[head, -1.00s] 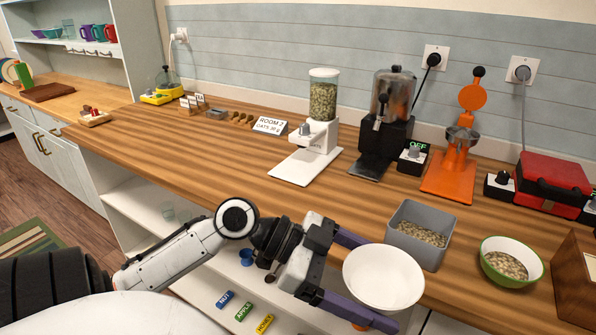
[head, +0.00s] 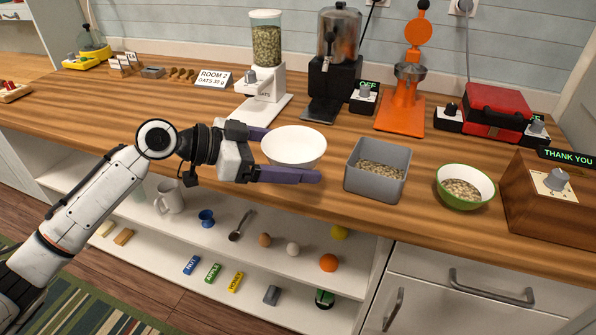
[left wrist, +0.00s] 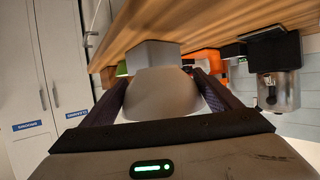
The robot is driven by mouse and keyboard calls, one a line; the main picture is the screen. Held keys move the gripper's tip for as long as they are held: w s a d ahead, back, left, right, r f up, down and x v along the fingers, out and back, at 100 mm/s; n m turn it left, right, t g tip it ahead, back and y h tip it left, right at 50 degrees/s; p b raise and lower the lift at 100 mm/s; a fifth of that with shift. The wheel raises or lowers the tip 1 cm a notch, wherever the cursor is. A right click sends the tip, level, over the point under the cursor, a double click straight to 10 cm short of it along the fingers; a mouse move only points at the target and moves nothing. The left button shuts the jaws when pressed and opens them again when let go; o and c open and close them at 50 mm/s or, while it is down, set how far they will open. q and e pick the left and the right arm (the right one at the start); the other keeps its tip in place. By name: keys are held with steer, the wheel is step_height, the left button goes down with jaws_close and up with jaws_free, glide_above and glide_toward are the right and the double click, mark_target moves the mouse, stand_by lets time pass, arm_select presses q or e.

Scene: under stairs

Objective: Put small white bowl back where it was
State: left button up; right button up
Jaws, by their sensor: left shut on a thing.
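The small white bowl (head: 294,145) is upright between the purple fingers of my left gripper (head: 284,155) in the head view. The gripper is shut on it at the counter's front part. In the left wrist view the bowl (left wrist: 163,95) fills the space between the two fingers (left wrist: 160,92). It looks empty, but I see little of its inside. I cannot tell whether its base touches the wooden counter (head: 190,105). My right gripper is in neither view.
A grey bin of oats (head: 358,190) stands just right of the bowl. A green-and-white bowl of oats (head: 466,188) is further right. The oats dispenser (head: 262,85) stands behind. Open shelves (head: 275,215) below hold a mug, eggs and fruit.

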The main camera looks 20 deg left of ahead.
arm_select(q)
steer(key=w+a+r+n, duration=0.1)
steer(key=w+a+r, duration=0.1)
steer(key=w, duration=0.7)
steer(key=shift+t+y, duration=0.4)
steer(key=f, duration=0.9)
steer(key=shift+s+d+f, duration=0.1)
steer(key=shift+d+f, duration=0.05)
steer(key=shift+d, duration=0.05)
steer(key=shift+f+b, duration=0.15)
steer(key=shift+b, duration=0.2)
steer(key=o, duration=1.8)
